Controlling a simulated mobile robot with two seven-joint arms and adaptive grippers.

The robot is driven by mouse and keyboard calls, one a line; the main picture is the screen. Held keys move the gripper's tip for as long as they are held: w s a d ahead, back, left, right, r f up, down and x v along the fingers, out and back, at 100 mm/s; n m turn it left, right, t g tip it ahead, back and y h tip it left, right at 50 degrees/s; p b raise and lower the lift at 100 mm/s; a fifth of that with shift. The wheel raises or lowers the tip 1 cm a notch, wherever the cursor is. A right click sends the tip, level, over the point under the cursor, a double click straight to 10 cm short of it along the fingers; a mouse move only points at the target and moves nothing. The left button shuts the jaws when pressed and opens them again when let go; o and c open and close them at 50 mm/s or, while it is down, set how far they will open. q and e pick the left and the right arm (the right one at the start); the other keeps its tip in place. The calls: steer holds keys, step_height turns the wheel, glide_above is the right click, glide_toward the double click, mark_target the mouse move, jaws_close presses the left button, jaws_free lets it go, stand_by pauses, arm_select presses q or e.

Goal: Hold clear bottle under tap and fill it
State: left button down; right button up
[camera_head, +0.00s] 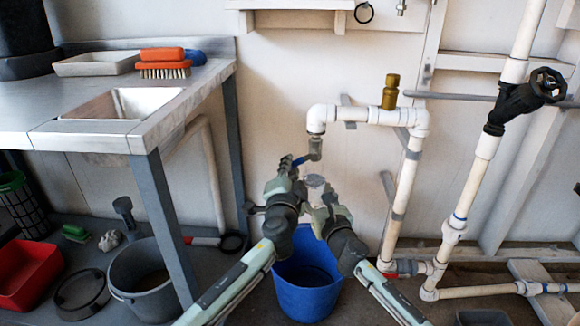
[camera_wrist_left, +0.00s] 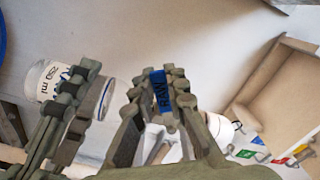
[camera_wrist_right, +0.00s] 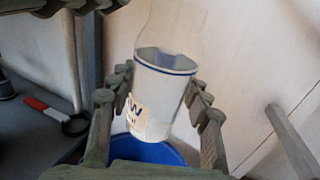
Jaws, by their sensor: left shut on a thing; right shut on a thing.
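The tap (camera_head: 316,148) hangs from the white pipe's end, with a blue handle (camera_head: 299,161) to its left. My left gripper (camera_head: 286,178) is at the handle. In the left wrist view its fingers (camera_wrist_left: 135,95) are shut on the blue handle, marked RAW (camera_wrist_left: 159,91). The clear bottle (camera_wrist_right: 160,95) is between the fingers of my right gripper (camera_wrist_right: 160,100), which are shut on it. It looks roughly upright, mouth up, with a blue rim line and a label. In the head view the bottle (camera_head: 315,181) is just below the tap. Its 250 ml print shows in the left wrist view (camera_wrist_left: 48,82). I cannot tell whether water runs.
A blue bucket (camera_head: 304,292) stands on the floor below the grippers. White pipes (camera_head: 398,205) with a brass fitting (camera_head: 391,92) rise to the right. A metal sink bench (camera_head: 165,75) is at the left. A grey bucket (camera_head: 145,290) stands under it.

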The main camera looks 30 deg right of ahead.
arm_select(q)
steer(key=shift+w+a+r+m, duration=0.1)
steer(key=shift+a+r+m, duration=0.1)
steer(key=shift+r+m, duration=0.4)
steer(key=shift+w+a+r+m, duration=0.1)
steer(key=shift+a+r+m, duration=0.1)
steer(key=shift+m, duration=0.7)
steer(key=shift+r+m, duration=0.5)
steer(key=shift+m, duration=0.35)
steer(key=shift+r+m, duration=0.5)
steer(key=shift+m, duration=0.35)
steer(key=c, duration=1.5)
jaws_free()
steer(key=shift+a, duration=0.15)
steer(key=v, duration=1.1)
steer(key=shift+s, duration=0.4)
